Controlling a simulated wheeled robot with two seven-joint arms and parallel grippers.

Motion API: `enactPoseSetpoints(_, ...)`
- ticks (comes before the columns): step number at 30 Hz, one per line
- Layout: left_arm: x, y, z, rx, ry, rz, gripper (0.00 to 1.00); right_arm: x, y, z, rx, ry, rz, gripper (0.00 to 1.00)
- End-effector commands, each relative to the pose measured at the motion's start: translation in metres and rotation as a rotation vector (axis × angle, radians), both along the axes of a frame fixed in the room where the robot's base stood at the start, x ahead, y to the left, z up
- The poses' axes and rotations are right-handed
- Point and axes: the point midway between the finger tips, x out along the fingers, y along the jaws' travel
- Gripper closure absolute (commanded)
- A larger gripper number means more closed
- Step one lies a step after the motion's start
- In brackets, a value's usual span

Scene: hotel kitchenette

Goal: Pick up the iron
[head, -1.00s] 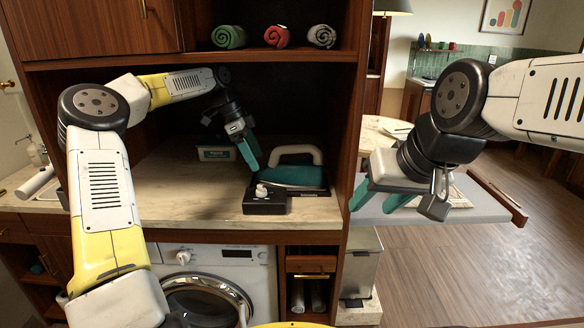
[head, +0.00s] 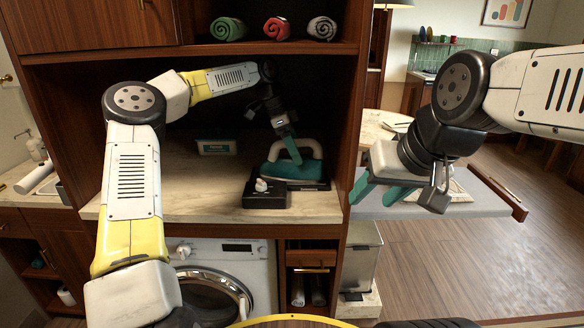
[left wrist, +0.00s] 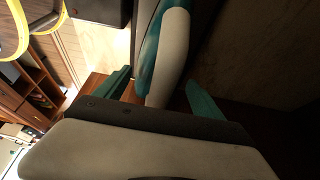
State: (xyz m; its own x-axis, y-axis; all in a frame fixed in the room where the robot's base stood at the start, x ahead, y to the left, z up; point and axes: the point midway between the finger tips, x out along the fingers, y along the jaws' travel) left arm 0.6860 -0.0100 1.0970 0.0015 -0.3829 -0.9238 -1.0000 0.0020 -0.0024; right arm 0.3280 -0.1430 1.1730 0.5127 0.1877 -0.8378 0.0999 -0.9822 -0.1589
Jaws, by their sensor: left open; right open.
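The iron (head: 293,169) has a teal body and a white loop handle. It rests on a black stand (head: 266,192) with a small white knob, on the counter inside the wooden alcove. My left gripper (head: 289,150) is open and right at the iron's handle. In the left wrist view, the iron's pale handle (left wrist: 168,62) and teal body lie between the two green fingers of the left gripper (left wrist: 162,92). I cannot tell whether the fingers touch the handle. My right gripper (head: 382,192) is open and empty, outside the alcove to the right.
A small teal-and-white box (head: 216,146) stands at the back of the counter (head: 150,195). Rolled towels (head: 276,29) lie on the shelf above. The alcove's right wall (head: 352,110) is close to the iron. A washing machine (head: 225,270) is below.

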Motion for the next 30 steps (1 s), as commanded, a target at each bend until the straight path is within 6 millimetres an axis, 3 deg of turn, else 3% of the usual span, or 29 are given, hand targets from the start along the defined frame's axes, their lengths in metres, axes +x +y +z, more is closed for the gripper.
enactPoseSetpoints(9,0.0005,-0.0001,-0.0088,0.000,0.001,0.003,0.21,0.0000,0.0000,0.0000,0.000,0.000,0.000,0.52)
enactPoseSetpoints(21,0.0005,0.0002,-0.0090,0.001,0.001,0.003,1.00,0.0000,0.0000,0.0000,0.000,0.000,0.000,0.52)
enactPoseSetpoints(30,0.0007,-0.0002,-0.0075,-0.001,-0.001,0.004,1.00,0.0000,0.0000,0.0000,0.000,0.000,0.000,0.52)
